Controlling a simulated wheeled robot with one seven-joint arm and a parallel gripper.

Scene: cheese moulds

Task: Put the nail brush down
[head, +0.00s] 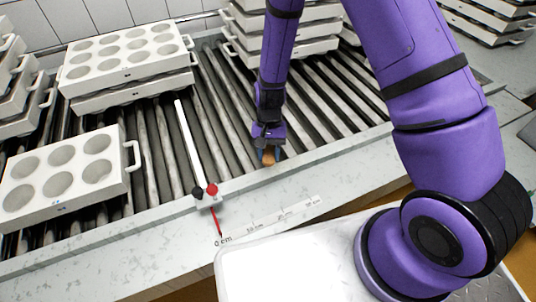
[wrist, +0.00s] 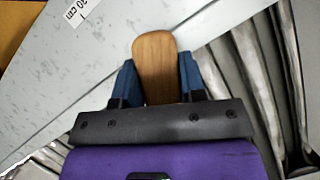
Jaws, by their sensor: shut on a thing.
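The nail brush (wrist: 155,62) has a brown wooden back with a rounded end. My gripper (wrist: 158,80) is shut on it, with a blue finger on each side, in the wrist view. In the head view, my gripper (head: 267,155) points down near the front edge of the roller conveyor, and a small brown part of the nail brush (head: 269,159) shows between the fingertips. The bristles are hidden. I cannot tell whether the brush touches the surface beneath it.
A grey stone ledge (head: 163,226) with a printed scale (head: 283,216) runs along the front of the rollers (head: 218,115). A white mould (head: 64,172) and stacked moulds (head: 125,60) stand left.

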